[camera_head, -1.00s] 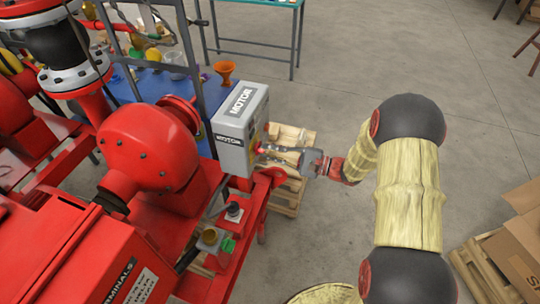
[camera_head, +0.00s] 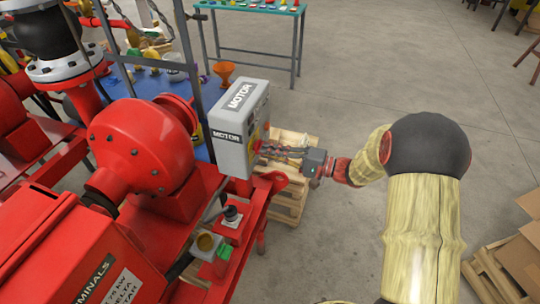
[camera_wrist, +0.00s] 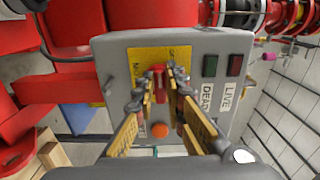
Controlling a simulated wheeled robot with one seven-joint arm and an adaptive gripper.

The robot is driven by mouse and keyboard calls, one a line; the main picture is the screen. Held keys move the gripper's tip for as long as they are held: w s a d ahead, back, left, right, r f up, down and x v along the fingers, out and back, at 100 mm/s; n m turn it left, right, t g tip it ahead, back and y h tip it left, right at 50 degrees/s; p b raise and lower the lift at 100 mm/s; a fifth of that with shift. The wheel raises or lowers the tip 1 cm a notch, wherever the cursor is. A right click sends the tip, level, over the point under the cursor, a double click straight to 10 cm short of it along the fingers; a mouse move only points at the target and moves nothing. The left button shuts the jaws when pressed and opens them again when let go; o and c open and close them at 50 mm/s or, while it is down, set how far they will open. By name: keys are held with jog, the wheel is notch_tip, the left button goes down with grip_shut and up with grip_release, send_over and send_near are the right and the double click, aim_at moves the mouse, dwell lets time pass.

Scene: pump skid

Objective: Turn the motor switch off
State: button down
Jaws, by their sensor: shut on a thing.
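The motor switch box (camera_head: 240,128) is a grey box labelled MOTOR, standing at the end of the red pump skid. In the wrist view its front face (camera_wrist: 118,62) fills the middle. A red switch handle (camera_wrist: 158,70) sits on a yellow plate (camera_wrist: 146,58) there, with an orange-red round button (camera_wrist: 160,130) below it. My gripper (camera_wrist: 165,88) has its fingers on either side of the red handle and is shut on it. In the head view my gripper (camera_head: 272,150) reaches the box's right side from the right; the handle is mostly hidden there.
Green and red indicators (camera_wrist: 222,66) marked DEAD and LIVE sit beside the switch. The red pump (camera_head: 135,150) is left of the box. A wooden pallet (camera_head: 290,190) lies below my gripper. Cardboard (camera_head: 515,255) lies at lower right. Open floor is at right.

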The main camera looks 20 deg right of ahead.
jog(key=shift+f, duration=0.1)
dwell(0.3)
jog(key=c, duration=1.8)
grip_release()
jog(key=shift+c, duration=0.2)
jog(key=v, duration=1.2)
